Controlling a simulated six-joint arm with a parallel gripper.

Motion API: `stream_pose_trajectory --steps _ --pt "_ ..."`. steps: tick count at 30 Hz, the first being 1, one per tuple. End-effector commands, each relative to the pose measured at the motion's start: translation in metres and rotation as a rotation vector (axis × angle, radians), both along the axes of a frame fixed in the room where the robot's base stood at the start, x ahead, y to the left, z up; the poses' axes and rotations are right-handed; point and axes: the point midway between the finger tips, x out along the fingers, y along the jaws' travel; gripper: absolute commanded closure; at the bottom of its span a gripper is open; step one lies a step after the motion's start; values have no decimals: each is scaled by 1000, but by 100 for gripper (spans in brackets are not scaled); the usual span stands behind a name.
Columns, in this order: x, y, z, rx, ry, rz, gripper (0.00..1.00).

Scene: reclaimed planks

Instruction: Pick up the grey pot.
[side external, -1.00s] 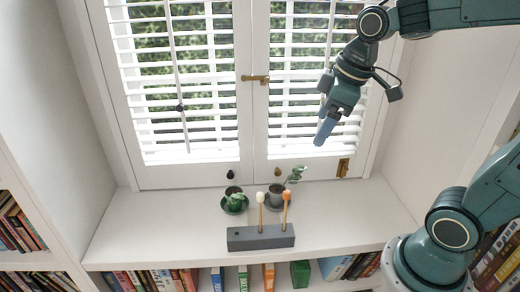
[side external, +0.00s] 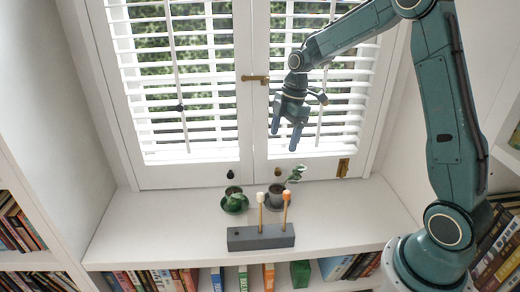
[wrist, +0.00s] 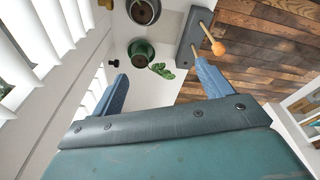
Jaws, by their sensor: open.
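The grey pot (side external: 276,196) stands upright on a dark saucer on the white shelf, before the window, with a leafy sprig leaning right. In the wrist view the grey pot (wrist: 143,13) is at the top edge, partly cut off, with dark soil inside. My gripper (side external: 285,137) is open and empty, pointing down, well above the shelf and the pot. In the wrist view its two fingers (wrist: 162,72) are spread, with the grey pot lying beyond them.
A green pot (side external: 234,200) on a green saucer stands just left of the grey pot. In front, a grey block (side external: 260,237) holds two upright sticks with pale and orange heads. The shelf (side external: 150,222) is clear at both sides. Window shutters (side external: 195,80) rise behind.

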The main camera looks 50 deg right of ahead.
Motion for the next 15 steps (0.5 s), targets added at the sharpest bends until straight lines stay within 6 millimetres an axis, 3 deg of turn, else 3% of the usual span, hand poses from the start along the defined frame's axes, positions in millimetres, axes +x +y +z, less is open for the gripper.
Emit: stream_pose_trajectory --steps 6,15 --pt "19 -25 -51 33 20 152 22" --pt "32 -51 -114 82 21 336 22"
